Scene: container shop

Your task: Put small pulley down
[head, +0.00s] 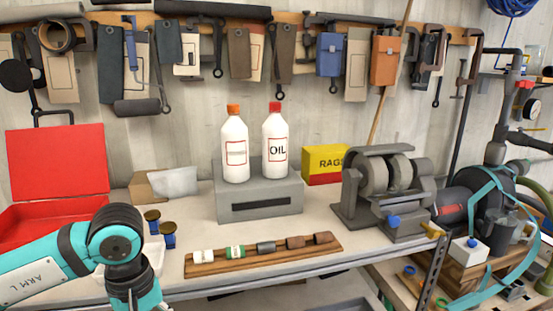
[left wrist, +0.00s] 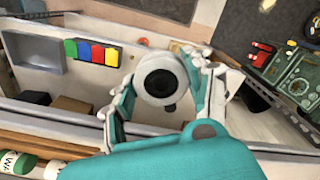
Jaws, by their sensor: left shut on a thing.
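In the left wrist view the small pulley (left wrist: 161,84), a round piece with a pale rim and a dark grey centre, sits between the fingers of my left gripper (left wrist: 160,78). The gripper is shut on it, one finger on each side. It appears held above a pale surface; the gap beneath it cannot be judged. In the head view my left arm reaches over the front left of the workbench (head: 330,226) and bends down. Its gripper and the pulley are out of that frame. My right gripper is in neither view.
The bench carries a red toolbox (head: 60,165), a wooden strip (head: 262,260) with several small cylinders, a grey block (head: 258,204) with two bottles, and a grinder (head: 383,190). The left wrist view shows coloured blocks (left wrist: 92,52), a grey tray (left wrist: 34,52) and a green device (left wrist: 297,78).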

